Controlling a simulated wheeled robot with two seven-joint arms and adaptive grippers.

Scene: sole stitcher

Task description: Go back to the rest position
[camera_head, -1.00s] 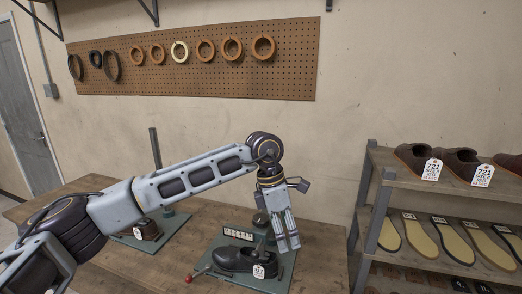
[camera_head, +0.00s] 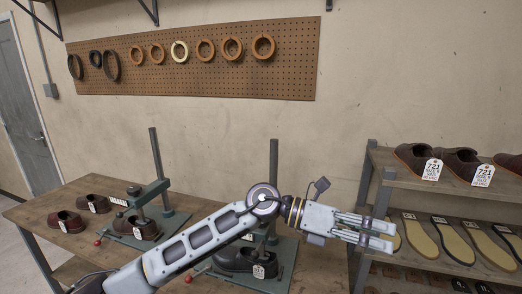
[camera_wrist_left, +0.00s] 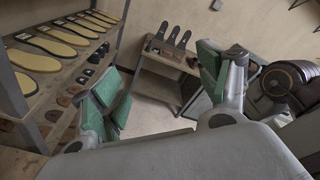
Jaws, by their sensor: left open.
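My left gripper (camera_head: 384,235) reaches to the right in the head view, in front of the shelf rack's left post. In the left wrist view its green-padded fingers (camera_wrist_left: 165,85) are spread apart with nothing between them. My left arm passes in front of a dark shoe (camera_head: 236,259) with a white tag, on the nearer green stitching stand (camera_head: 287,262), and hides part of both. The gripper is apart from this shoe. My right gripper is not in view.
The shelf rack (camera_head: 397,186) at right holds tagged shoes and pale soles (camera_head: 453,242). A second stand (camera_head: 176,221) with a brown shoe is on the workbench (camera_head: 30,212), near two more brown shoes at left. A pegboard (camera_head: 220,80) with rings hangs behind.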

